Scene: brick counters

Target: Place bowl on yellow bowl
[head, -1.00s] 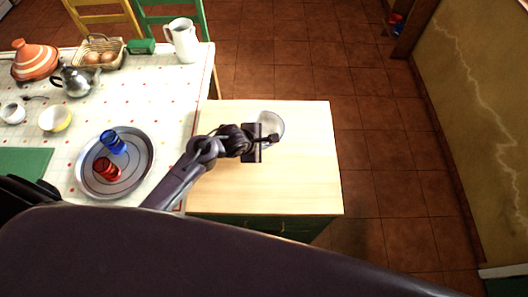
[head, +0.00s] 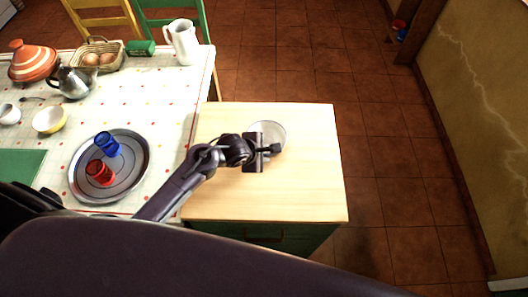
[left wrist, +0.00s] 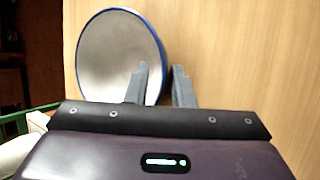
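A grey bowl with a blue rim (left wrist: 105,55) shows in the left wrist view against the wooden counter top. In the head view the bowl (head: 279,131) is partly hidden by my left gripper (head: 266,151). In the left wrist view my left gripper (left wrist: 160,84) has a gap between its fingers. One finger overlaps the bowl's inside and the other is just right of its rim; contact cannot be told. The yellow bowl (head: 49,121), pale inside, stands on the dotted tablecloth at the left. My right gripper is not in view.
A round metal tray (head: 128,180) holds a blue cup (head: 107,144) and a red cup (head: 100,172). A teapot (head: 75,82), a tagine (head: 34,63), an egg basket (head: 98,56) and a white jug (head: 183,42) stand farther back. The wooden counter (head: 305,185) is otherwise clear.

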